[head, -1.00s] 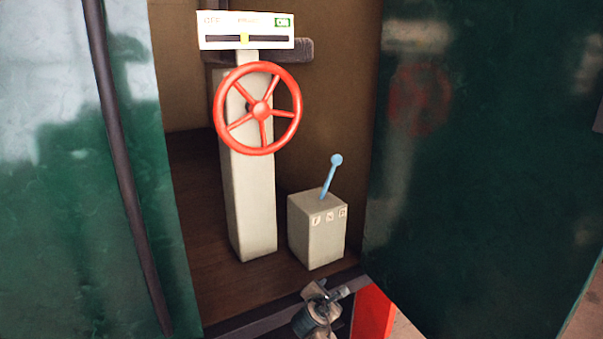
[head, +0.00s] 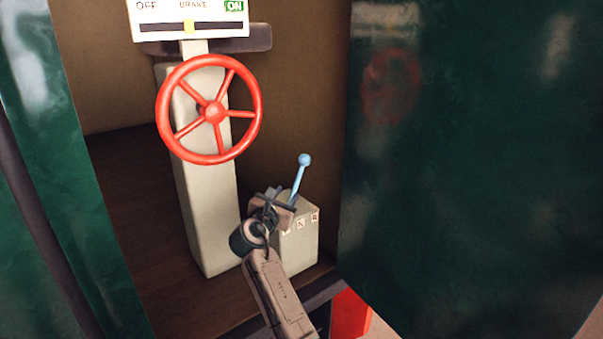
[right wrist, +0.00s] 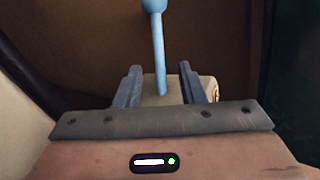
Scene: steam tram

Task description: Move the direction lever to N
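The direction lever (head: 297,182) is a light blue rod with a round knob. It rises from a small cream box (head: 300,248) and leans to the right in the head view. Letter plates sit along the box's upper front edge; the N (head: 301,223) and R (head: 315,218) plates show, and the left one is mostly hidden by my gripper. My right gripper (head: 274,198) is just left of and in front of the lever. In the right wrist view its two fingers (right wrist: 161,85) are apart, with the lever (right wrist: 158,50) lined up between them, seemingly beyond the tips. My left gripper is out of view.
A red handwheel (head: 212,112) on a tall cream post (head: 205,220) stands left of the box. Above it is a brake indicator panel (head: 190,12). A dark green panel (head: 450,180) closes off the right side.

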